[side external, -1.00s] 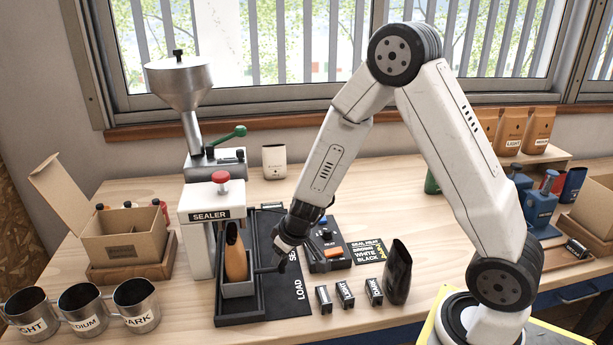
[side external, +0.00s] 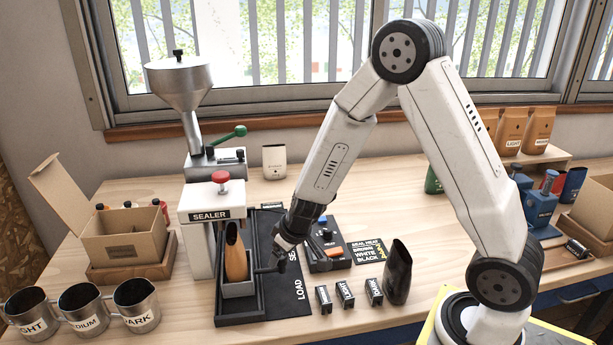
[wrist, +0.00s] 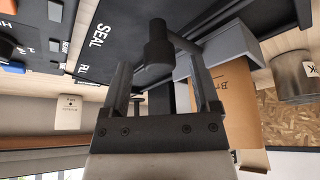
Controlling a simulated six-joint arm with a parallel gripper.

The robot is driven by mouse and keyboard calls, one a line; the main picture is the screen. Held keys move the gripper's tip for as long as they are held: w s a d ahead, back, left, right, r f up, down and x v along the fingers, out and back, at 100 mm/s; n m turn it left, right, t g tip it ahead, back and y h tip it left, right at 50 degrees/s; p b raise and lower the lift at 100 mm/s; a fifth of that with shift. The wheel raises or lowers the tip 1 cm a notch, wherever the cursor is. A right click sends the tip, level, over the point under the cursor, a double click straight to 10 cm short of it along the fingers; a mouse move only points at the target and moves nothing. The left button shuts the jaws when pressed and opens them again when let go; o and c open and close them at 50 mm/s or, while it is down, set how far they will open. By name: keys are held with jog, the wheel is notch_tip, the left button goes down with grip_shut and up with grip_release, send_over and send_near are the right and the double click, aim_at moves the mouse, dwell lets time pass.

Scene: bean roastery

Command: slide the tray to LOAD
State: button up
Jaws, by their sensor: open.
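The tray (side external: 238,290) is a small grey open box on a dark track base, in front of the sealer (side external: 210,214). A brown bag (side external: 236,262) stands upright in it. My gripper (side external: 278,268) is at the bar's end, right of the tray. In the wrist view its fingers (wrist: 156,72) are apart, one on each side of the knob; contact is unclear.
A heat control box (side external: 328,254) stands close behind and right of my gripper. Small labelled blocks (side external: 345,294) and a dark open bag (side external: 397,272) stand on the bench to the right. Metal cups (side external: 137,304) and a cardboard box (side external: 124,240) are at left.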

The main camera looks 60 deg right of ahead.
jog(key=shift+s+r, duration=0.15)
jog(key=shift+r, duration=0.25)
jog(key=shift+s+r, duration=0.25)
jog(key=shift+r, duration=0.45)
notch_tip(320, 180, up, 7)
dwell(0.3)
jog(key=shift+w+a+f+g, duration=0.1)
jog(key=shift+w+f+g, duration=0.2)
jog(key=shift+g, duration=0.25)
jog(key=shift+w+f+g, duration=0.15)
jog(key=shift+f+g, duration=0.2)
jog(key=shift+g, duration=0.2)
jog(key=shift+w+f+g, duration=0.25)
jog(key=shift+f+g, duration=0.25)
jog(key=shift+g, duration=0.7)
